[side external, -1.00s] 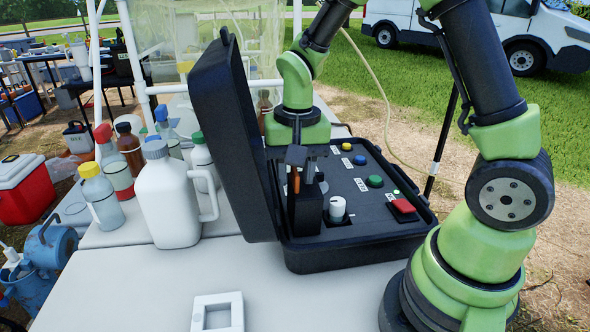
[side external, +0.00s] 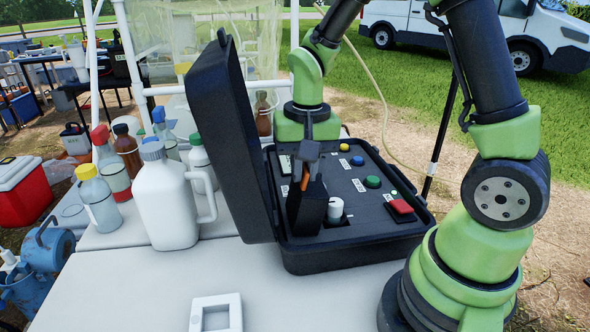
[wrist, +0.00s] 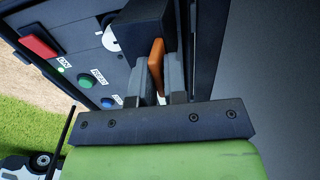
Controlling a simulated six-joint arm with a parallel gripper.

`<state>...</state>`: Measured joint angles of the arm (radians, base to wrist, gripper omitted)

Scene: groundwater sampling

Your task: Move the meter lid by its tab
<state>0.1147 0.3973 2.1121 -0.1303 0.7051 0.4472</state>
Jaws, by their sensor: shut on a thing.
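The black meter case (side external: 340,258) sits on the white table with its big lid (side external: 222,130) standing open on the left. Inside, a small dark lid-like block (side external: 306,208) stands tilted above the panel. It carries an orange tab (side external: 305,182). My gripper (side external: 307,163) points down from above and is shut on the tab. In the wrist view the orange tab (wrist: 156,68) is between the two fingers, with the dark block (wrist: 144,22) beyond it. The fingers partly hide the tab, and the block's hinge is hidden.
The panel has a white knob (side external: 335,208), a red switch (side external: 401,207), a green button (side external: 373,182) and a yellow button (side external: 345,147). A white jug (side external: 168,205) and several bottles stand left of the open lid. A white square frame (side external: 216,313) lies in front.

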